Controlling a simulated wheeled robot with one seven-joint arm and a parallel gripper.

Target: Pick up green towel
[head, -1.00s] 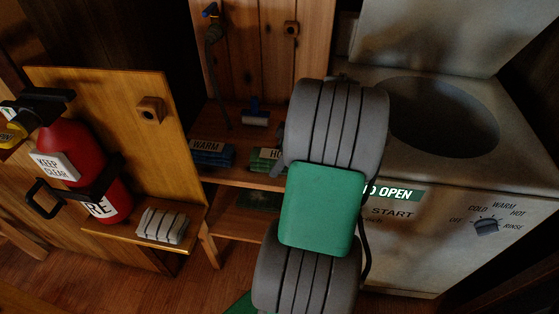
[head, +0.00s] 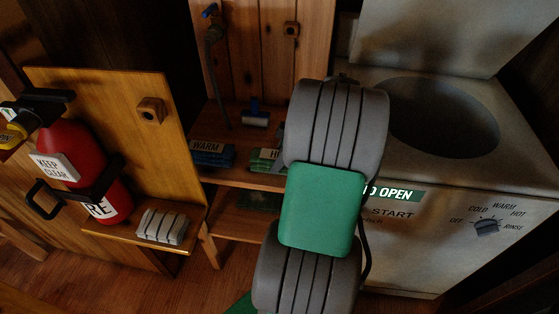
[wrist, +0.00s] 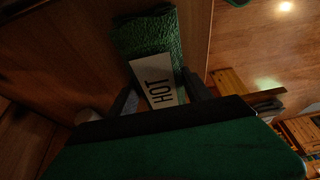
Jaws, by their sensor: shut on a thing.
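The green towel (wrist: 148,35) is folded, with a white label reading HOT, and lies between the fingers of my gripper (wrist: 158,80) in the wrist view. My gripper is shut on it, with one dark finger at each side. In the head view the green towel (head: 262,167) shows at the right end of the upper wooden shelf. My arm hides its right part and most of my gripper there. I cannot tell whether it still touches the shelf.
Blue folded cloth (head: 212,158) labelled WARM lies left on the same shelf, with a blue-handled roller (head: 256,114) behind. A washer (head: 440,205) with an open round tub stands right. A red extinguisher (head: 72,150) and wooden panel (head: 120,120) stand left.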

